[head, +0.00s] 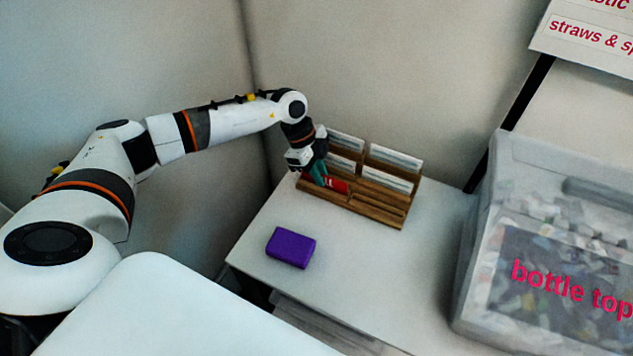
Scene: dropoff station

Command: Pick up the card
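A wooden card rack (378,209) stands on the white table, with several white cards (395,158) upright in its back rows. A small red card (337,185) sits at the front left of the rack. My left gripper (315,176) reaches down at the rack's left end, right beside the red card. Teal-green parts show at its fingertips; I cannot tell whether they are fingers or a card. The gap between the fingers is hidden, so I cannot tell whether it is open or shut. My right gripper is not in view.
A purple box (291,247) lies on the white table (350,275) in front of the rack. A clear bin labelled "bottle top" (500,165) stands at the right. A sign (590,35) hangs at the upper right. Walls close off the back and left. The table's middle is clear.

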